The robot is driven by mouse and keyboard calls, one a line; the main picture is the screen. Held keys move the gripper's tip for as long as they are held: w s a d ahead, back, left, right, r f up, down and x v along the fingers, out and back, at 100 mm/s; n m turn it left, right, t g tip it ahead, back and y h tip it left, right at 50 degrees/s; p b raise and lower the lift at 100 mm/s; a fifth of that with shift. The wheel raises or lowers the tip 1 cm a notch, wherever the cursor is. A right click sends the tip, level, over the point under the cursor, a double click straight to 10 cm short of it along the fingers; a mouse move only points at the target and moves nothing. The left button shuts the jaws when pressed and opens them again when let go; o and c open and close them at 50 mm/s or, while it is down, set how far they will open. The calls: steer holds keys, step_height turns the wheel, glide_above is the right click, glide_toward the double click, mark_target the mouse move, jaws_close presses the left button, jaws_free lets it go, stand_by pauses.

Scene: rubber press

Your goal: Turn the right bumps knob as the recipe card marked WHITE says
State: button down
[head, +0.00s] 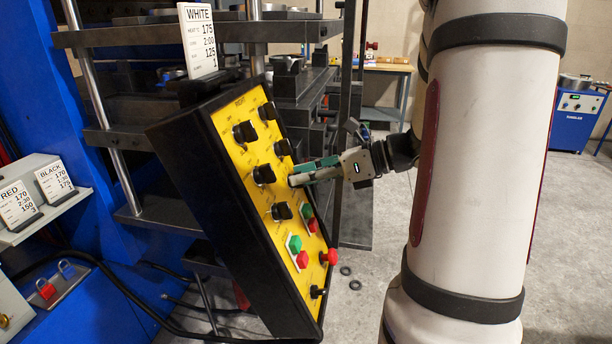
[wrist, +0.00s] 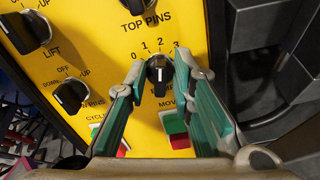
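The WHITE recipe card (head: 198,42) stands on top of the yellow control panel (head: 228,118). It reads 175, 2:00, 125 and, on its last line, 1; that line's label is too small to read surely. In the wrist view a black knob (wrist: 159,75) sits under a scale 0 to 3. Its white mark points roughly up, near 2. My gripper (wrist: 162,80) has its green-padded fingers on either side of this knob, open, with small gaps seeming to show. In the head view my gripper (head: 291,181) is at the panel's right column and hides this knob.
Neighbouring black knobs (head: 264,174) stick out close by, with green and red buttons (head: 302,259) and a red emergency knob (head: 329,257) below. The RED card (head: 17,204) and BLACK card (head: 56,181) stand at the left. Dark press plates (head: 300,82) lie behind the panel.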

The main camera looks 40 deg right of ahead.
steer(key=shift+n, duration=0.3)
steer(key=shift+a+n+b, duration=0.1)
steer(key=shift+n+b, duration=1.35)
steer(key=shift+n, duration=1.05)
steer(key=shift+s, duration=0.1)
steer(key=c, duration=1.7)
jaws_free()
steer(key=v, duration=1.2)
